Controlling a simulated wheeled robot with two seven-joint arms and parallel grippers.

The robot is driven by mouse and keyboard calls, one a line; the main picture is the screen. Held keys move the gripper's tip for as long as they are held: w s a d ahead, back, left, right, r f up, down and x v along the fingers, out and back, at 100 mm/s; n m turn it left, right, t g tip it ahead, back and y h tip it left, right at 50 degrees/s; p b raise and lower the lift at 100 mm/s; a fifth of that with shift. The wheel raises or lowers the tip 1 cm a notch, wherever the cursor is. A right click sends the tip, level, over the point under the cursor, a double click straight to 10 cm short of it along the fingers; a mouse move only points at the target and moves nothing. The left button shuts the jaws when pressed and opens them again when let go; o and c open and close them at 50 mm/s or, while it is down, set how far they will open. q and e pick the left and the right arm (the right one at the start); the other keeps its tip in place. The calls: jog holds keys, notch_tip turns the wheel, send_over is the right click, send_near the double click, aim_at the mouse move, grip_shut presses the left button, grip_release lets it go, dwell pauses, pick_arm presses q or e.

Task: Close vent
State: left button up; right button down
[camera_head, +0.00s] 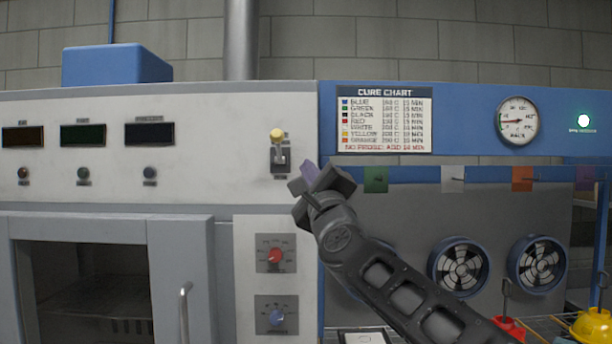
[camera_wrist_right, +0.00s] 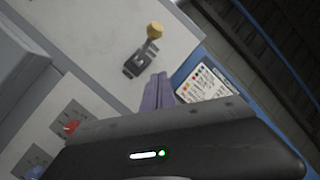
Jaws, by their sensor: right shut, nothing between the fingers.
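A lever with a yellow knob (camera_head: 277,134) sits in a dark slotted plate (camera_head: 280,161) on the white oven panel. The lever points up, with its knob above the plate. Which part is the vent is not labelled legibly; this lever is the likely control. It also shows in the right wrist view, where the yellow knob (camera_wrist_right: 155,30) is beyond the fingers. My right gripper (camera_head: 304,178) is just right of and below the lever plate, apart from the knob. Its purple fingers (camera_wrist_right: 158,92) are shut and empty, pointing toward the plate. My left gripper is not in view.
Below the lever are a red knob (camera_head: 275,255) and a blue knob (camera_head: 276,317). The oven door handle (camera_head: 184,310) projects at lower left. A cure chart (camera_head: 384,119) and a gauge (camera_head: 517,121) are on the blue frame at right, with coloured tags below.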

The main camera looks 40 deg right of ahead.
jog(key=s+a+r, duration=0.2)
jog(key=s+a, duration=0.2)
jog(key=s, duration=0.4)
jog(key=shift+a+r, duration=0.15)
